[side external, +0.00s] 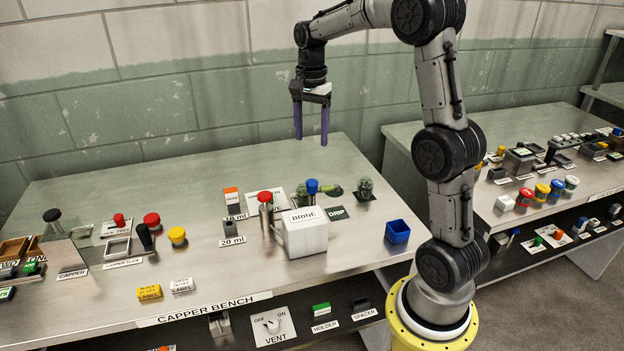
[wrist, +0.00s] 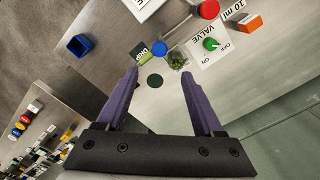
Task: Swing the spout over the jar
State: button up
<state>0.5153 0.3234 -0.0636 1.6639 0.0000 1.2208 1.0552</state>
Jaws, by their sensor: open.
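My gripper (side external: 311,141) has two purple fingers, spread apart and empty, high above the back of the bench. In the wrist view my gripper (wrist: 159,75) has its fingertips either side of a dark green disc (wrist: 155,80) on the bench below. The spout appears to be the rod by a blue knob (side external: 312,186), beside the white BRINE box (side external: 305,236); the blue knob (wrist: 160,48) also shows in the wrist view. A clear jar with green contents (wrist: 177,61) stands near it. A small greyish glass-like item (side external: 366,187) sits further right; I cannot tell what it is.
A red-topped post (side external: 265,200) stands left of the BRINE box. A green valve knob (wrist: 210,44) is on a VALVE plate. A dark DRIP label (side external: 340,213) and a blue bin (side external: 397,231) lie to the right. The bench's back left is clear.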

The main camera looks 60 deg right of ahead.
aim_at(312, 181)
notch_tip(312, 181, down, 14)
jog(key=shift+s+r, duration=0.1)
jog(key=shift+r, duration=0.1)
dwell(0.4)
grip_shut()
dwell(1.3)
